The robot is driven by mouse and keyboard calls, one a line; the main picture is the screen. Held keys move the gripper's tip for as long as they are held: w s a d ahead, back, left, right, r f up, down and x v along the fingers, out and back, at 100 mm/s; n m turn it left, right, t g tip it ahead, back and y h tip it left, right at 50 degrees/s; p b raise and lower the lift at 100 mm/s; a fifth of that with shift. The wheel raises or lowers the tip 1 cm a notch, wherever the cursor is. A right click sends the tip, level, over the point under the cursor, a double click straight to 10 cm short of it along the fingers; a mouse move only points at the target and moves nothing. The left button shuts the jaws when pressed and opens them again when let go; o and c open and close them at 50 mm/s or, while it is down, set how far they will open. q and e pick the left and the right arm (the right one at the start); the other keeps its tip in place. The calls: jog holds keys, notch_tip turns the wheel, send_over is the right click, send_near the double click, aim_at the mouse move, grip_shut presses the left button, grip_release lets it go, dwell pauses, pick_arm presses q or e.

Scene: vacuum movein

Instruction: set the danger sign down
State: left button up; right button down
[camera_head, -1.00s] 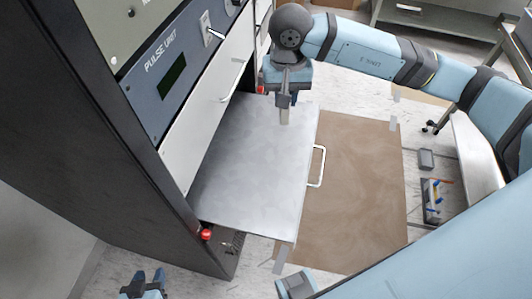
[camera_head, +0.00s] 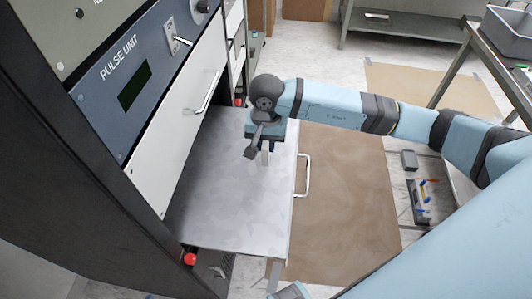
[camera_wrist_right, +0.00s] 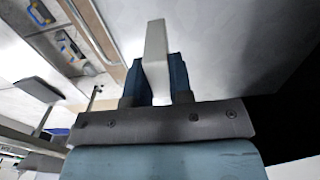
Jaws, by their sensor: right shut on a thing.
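My right gripper (camera_head: 265,142) is over the far part of the grey metal pull-out shelf (camera_head: 225,205). In the right wrist view its two blue fingers (camera_wrist_right: 157,78) are shut on a pale, narrow piece, the danger sign (camera_wrist_right: 156,42). The sign sticks out past the fingertips. No lettering shows on it, and in the head view it is mostly hidden by the gripper. I cannot tell whether it touches the shelf.
A dark cabinet with a blue "PULSE UNIT" panel (camera_head: 125,85) and white drawer front (camera_head: 190,125) stands left of the shelf. A white handle (camera_head: 304,176) is on the shelf's right edge. A brown floor mat (camera_head: 345,210) lies beyond. The near shelf is bare.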

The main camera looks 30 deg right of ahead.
aim_at(266, 155)
notch_tip(266, 155, down, 5)
jog(key=shift+r, duration=0.2)
jog(key=shift+f, duration=0.25)
jog(key=c, duration=1)
grip_release()
jog(key=shift+r, duration=0.1)
